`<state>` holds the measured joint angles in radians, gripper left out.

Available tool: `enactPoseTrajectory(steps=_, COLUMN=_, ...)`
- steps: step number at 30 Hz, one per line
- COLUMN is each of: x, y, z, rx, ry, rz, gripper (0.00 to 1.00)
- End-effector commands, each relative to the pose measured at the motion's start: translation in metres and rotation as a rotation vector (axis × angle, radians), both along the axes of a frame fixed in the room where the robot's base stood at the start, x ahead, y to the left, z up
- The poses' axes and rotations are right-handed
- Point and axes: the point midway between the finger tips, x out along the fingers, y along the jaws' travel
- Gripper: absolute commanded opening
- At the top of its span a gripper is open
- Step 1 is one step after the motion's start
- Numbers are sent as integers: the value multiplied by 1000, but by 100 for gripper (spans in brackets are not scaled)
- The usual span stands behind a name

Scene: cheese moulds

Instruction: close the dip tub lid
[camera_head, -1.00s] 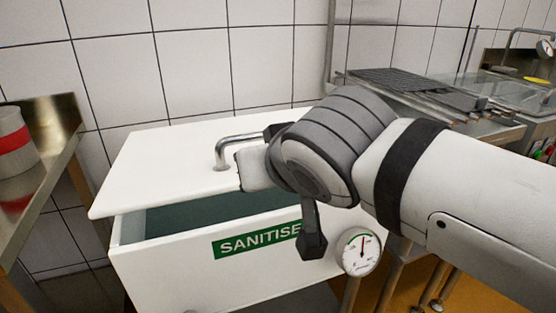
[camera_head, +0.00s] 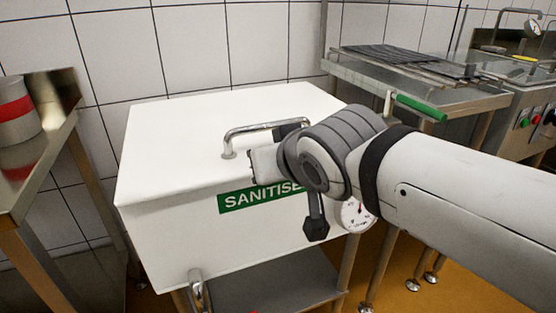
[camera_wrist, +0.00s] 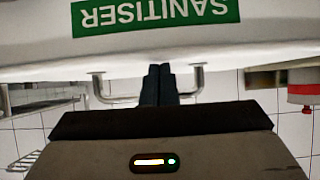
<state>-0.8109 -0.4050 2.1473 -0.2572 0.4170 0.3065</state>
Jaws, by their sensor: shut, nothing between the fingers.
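The white dip tub (camera_head: 175,245) carries a green SANITISER label (camera_head: 250,197), partly hidden by my arm. Its white lid (camera_head: 185,130) lies flat on top, and I see no gap along the front edge. A bent metal handle (camera_head: 250,130) stands on the lid near its front. My gripper (camera_head: 292,127) is at the handle's right end, its fingers shut and empty. In the wrist view, upside down, the shut fingers (camera_wrist: 159,84) sit between the two ends of the handle (camera_wrist: 196,80). I cannot tell whether they touch it.
A steel table with a red-banded container (camera_head: 14,113) stands at the left. A steel bench with a dark slatted rack (camera_head: 400,60) is at the back right. A dial gauge (camera_head: 357,214) sits at the tub's right front. A tiled wall is behind.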

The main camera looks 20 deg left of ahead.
Motion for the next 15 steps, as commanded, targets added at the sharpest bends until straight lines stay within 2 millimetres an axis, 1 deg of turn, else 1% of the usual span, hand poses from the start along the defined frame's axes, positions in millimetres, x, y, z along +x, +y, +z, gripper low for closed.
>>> enactPoseTrajectory(steps=1, x=-2, y=-2, z=-24, rx=-36, ry=39, rz=-4, gripper=0)
enactPoseTrajectory(steps=5, x=-2, y=-2, z=-22, rx=-35, ry=39, rz=-4, gripper=0)
enactPoseTrajectory(steps=7, x=-2, y=-2, z=-17, rx=-32, ry=37, rz=-5, gripper=0)
enactPoseTrajectory(steps=11, x=-1, y=-3, z=5, rx=-22, ry=27, rz=-6, gripper=0)
enactPoseTrajectory(steps=15, x=-1, y=-3, z=42, rx=-3, ry=7, rz=-4, gripper=0)
